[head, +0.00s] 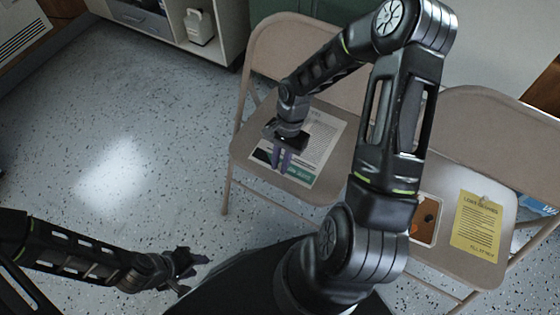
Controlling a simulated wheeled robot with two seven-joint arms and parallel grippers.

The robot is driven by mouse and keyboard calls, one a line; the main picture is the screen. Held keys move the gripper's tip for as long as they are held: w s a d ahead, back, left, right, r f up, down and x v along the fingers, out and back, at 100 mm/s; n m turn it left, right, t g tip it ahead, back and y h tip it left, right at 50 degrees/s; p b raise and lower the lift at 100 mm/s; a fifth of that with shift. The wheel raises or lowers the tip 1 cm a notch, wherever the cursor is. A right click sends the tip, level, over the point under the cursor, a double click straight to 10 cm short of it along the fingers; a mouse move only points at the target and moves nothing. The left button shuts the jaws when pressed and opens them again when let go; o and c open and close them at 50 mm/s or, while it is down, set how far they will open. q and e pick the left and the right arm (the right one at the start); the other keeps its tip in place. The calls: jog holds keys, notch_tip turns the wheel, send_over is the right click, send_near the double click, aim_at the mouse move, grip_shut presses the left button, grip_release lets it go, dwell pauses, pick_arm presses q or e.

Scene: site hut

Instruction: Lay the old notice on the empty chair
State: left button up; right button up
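A white printed notice with a green band (321,140) lies on the seat of the left beige folding chair (243,148). I take it as the old notice, but cannot read its text. Nothing else shows on that seat. My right gripper (282,160) is over the notice's left part, fingers pointing down with a small gap between them. It hides some of the sheet, and I cannot tell whether the tips touch it. My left gripper (191,273) is open and empty, low over the floor, away from the chairs.
The right folding chair (450,265) holds a yellow notice (476,226) and a pale-rimmed item with an orange-brown face (425,219), partly hidden by my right arm. A white cabinet (168,22) stands at the back. The speckled floor (110,130) at left is clear.

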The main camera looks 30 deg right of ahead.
jog(key=o, duration=0.5)
jog(key=shift+c, duration=0.2)
jog(key=p+v, duration=0.1)
jog(key=v, duration=0.6)
jog(key=shift+r+p, duration=0.35)
jog(key=shift+p, duration=0.05)
jog(key=shift+w+d, duration=0.1)
